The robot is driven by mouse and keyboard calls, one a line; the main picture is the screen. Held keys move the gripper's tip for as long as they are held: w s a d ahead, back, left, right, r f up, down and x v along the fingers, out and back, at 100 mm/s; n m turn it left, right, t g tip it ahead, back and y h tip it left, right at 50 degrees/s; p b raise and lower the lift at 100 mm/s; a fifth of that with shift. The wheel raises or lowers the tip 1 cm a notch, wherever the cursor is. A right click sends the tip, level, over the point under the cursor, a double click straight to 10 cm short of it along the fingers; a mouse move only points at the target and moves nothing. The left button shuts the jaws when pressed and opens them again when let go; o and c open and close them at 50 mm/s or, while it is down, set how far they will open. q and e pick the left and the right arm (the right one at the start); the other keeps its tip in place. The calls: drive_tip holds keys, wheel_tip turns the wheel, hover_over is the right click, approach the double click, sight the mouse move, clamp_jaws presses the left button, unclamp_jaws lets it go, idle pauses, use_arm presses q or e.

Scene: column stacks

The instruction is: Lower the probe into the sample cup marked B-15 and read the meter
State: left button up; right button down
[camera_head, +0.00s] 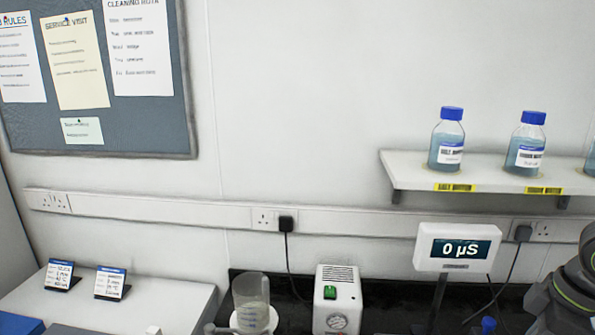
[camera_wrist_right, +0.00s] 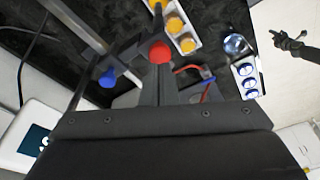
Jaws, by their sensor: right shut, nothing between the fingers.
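The meter (camera_head: 460,248) stands on a post at the right of the head view and reads 0 µS. Its corner also shows at the lower left of the right wrist view (camera_wrist_right: 38,140). My right gripper (camera_wrist_right: 160,72) is shut and empty, with a red-topped thing (camera_wrist_right: 160,52) at its tips. Cups with yellow contents (camera_wrist_right: 180,25) stand in a white rack ahead of it. Blue-and-white round tops (camera_wrist_right: 248,78) sit in another white holder. No B-15 mark is legible, and I cannot make out the probe. A dark claw, seemingly my left gripper (camera_wrist_right: 285,42), is small at the right.
A blue cap (camera_wrist_right: 108,78) is beside a grey post. A glass jug (camera_head: 251,305) and a white box with a green switch (camera_head: 338,300) stand on the bench. Blue-capped bottles (camera_head: 447,140) line a shelf (camera_head: 420,170).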

drive_tip(key=shift+f, duration=0.1)
idle(0.4)
drive_tip(key=shift+f+b, duration=2.85)
drive_tip(key=shift+f, duration=0.45)
drive_tip(key=shift+r+p, duration=2.95)
drive_tip(key=shift+r, duration=0.65)
drive_tip(key=shift+f, duration=0.1)
